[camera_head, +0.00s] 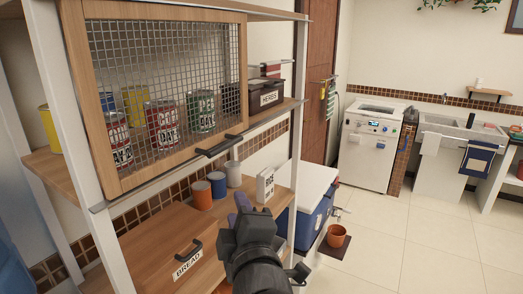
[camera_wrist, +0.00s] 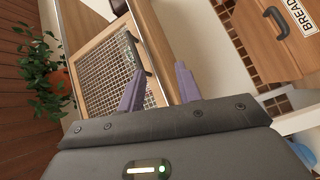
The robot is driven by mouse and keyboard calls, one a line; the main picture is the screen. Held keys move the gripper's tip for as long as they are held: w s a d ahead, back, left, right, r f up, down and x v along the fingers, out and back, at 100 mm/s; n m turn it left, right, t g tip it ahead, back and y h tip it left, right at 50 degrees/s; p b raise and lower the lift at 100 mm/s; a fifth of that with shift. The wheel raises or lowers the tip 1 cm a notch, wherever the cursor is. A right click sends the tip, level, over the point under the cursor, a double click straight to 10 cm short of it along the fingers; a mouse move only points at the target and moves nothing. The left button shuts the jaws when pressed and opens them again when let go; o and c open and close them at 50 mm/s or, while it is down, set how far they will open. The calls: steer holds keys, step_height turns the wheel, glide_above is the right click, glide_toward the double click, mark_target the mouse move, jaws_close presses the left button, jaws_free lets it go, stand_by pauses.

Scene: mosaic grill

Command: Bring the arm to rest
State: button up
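My gripper (camera_head: 242,203) is in the lower middle of the head view, in front of the shelf unit and near its lower board. Its purple fingers stand apart in the wrist view (camera_wrist: 158,72), with nothing seen between them, so it is open and empty. In the head view my dark wrist hides part of the lower shelf. The mesh-door cabinet (camera_head: 165,85) is above and to the left of my gripper, and its door looks shut. This door also shows beyond the fingers in the wrist view (camera_wrist: 100,75).
A bread box (camera_head: 170,240), several cans and a small white box (camera_head: 265,186) are on the lower shelf near my gripper. A blue cooler (camera_head: 309,210) and an orange pot (camera_head: 336,236) stand to the right. The tiled floor (camera_head: 420,240) at right is mostly clear.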

steer(key=w+d+f+m+g+h, duration=0.15)
steer(key=d+f+m+g, duration=0.25)
steer(key=f, duration=0.4)
steer(key=w+d+f+m+g+h, duration=0.1)
steer(key=w+d+f+m+g, duration=0.15)
steer(key=d+f+m, duration=0.45)
steer(key=s+d+f+m+g+h, duration=0.3)
steer(key=s+d+f+m+g, duration=0.4)
steer(key=d+f, duration=0.3)
step_height(320, 180, down, 2)
steer(key=shift+s+f+g, duration=0.15)
steer(key=shift+s+g, duration=0.4)
steer(key=shift+s, duration=0.2)
steer(key=shift+w, duration=0.1)
